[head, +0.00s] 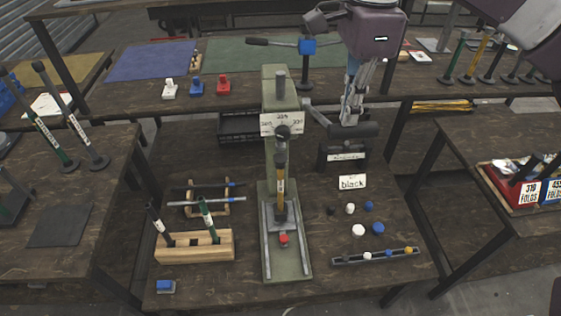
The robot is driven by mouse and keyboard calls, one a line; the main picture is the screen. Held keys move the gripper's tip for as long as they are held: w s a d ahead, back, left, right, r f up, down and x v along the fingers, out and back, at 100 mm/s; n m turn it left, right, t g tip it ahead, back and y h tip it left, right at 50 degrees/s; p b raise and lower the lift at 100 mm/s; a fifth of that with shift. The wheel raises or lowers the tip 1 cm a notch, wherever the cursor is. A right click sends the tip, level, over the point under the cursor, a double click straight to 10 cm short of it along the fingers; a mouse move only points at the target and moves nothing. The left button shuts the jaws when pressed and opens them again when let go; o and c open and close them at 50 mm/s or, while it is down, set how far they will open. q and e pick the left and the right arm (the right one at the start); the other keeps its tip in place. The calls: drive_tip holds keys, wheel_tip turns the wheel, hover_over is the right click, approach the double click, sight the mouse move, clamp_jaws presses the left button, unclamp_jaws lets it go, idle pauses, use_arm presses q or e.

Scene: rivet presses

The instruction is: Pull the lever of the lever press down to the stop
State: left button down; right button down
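The lever press stands on the middle table, with a grey-green column (275,100) and a long base (290,262). An upright rod (281,185) with a black top and yellow part stands before the column, behind a red block (284,240). My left gripper is out of view.
A wooden rack (190,254) with two tools stands left of the press. Side tables hold tall tools (57,112) and a red box (512,200).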

sight(350, 132)
drive_tip(key=shift+s+f+b, duration=0.2)
drive_tip(key=shift+f+b, duration=0.15)
drive_tip(key=shift+f, duration=0.15)
drive_tip(key=shift+s+f+b, duration=0.15)
drive_tip(key=shift+f+b, duration=0.2)
drive_tip(key=shift+f, duration=0.15)
drive_tip(key=shift+s+f+b, duration=0.25)
drive_tip(key=shift+f+b, duration=0.45)
drive_tip(key=shift+f, duration=0.05)
drive_tip(key=shift+s+f+b, duration=0.25)
drive_tip(key=shift+f+b, duration=0.4)
drive_tip(key=shift+f, duration=0.1)
drive_tip(key=shift+s+f+b, duration=0.15)
drive_tip(key=shift+f+b, duration=0.5)
drive_tip(key=shift+f, duration=0.15)
drive_tip(key=shift+s+f+b, duration=0.15)
drive_tip(key=shift+f+b, duration=0.5)
drive_tip(key=shift+f, duration=0.1)
drive_tip(key=f+b, duration=0.1)
drive_tip(key=f, duration=0.1)
drive_tip(key=f+b, duration=0.1)
drive_tip(key=shift+s+d+f+b, duration=0.1)
drive_tip(key=shift+s+b, duration=0.15)
drive_tip(key=shift+b, duration=0.05)
